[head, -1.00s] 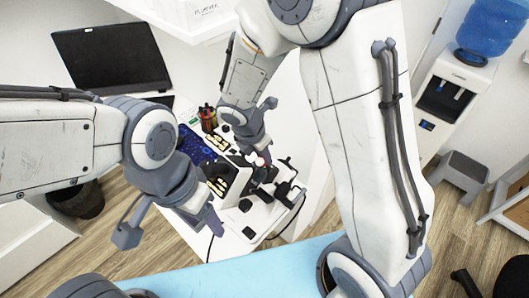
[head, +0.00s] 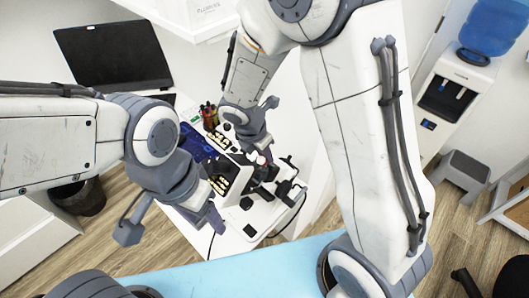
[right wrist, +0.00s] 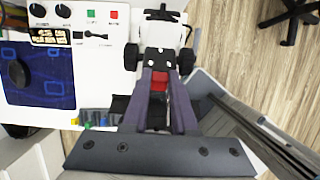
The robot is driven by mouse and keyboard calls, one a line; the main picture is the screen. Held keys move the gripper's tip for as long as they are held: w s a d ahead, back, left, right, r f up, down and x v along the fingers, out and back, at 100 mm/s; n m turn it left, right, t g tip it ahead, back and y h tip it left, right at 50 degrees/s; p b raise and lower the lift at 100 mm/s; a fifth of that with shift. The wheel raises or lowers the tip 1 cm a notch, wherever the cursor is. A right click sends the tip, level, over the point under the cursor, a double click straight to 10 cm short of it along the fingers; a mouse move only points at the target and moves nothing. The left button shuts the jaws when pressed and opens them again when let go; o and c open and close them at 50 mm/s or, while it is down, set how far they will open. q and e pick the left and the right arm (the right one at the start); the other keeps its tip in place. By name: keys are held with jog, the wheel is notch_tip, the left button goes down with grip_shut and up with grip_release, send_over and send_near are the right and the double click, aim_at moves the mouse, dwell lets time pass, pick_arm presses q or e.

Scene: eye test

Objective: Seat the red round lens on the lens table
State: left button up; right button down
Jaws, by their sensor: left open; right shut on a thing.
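My right gripper (right wrist: 158,76) is shut on the red lens (right wrist: 158,88), whose red surface shows between the two fingers in the right wrist view. The fingertips are over or against a white and black instrument (right wrist: 160,57) with a black knob at each side. I cannot tell whether the lens touches the lens table, which I cannot make out apart from the instrument's dark parts. In the head view my right gripper (head: 264,153) is beside the instrument's black parts (head: 287,186). My left gripper (head: 216,222) is open, near the bench's front left, away from the lens.
A panel with knobs (right wrist: 50,12) and coloured buttons adjoins the instrument. A laptop (head: 112,54) stands at the back left.

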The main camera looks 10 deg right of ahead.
jog(key=shift+s+a+f+b, duration=0.2)
jog(key=shift+s+f+b, duration=0.1)
jog(key=shift+f, duration=0.3)
dwell(0.6)
jog(key=c, duration=0.6)
grip_release()
jog(key=shift+r, duration=0.1)
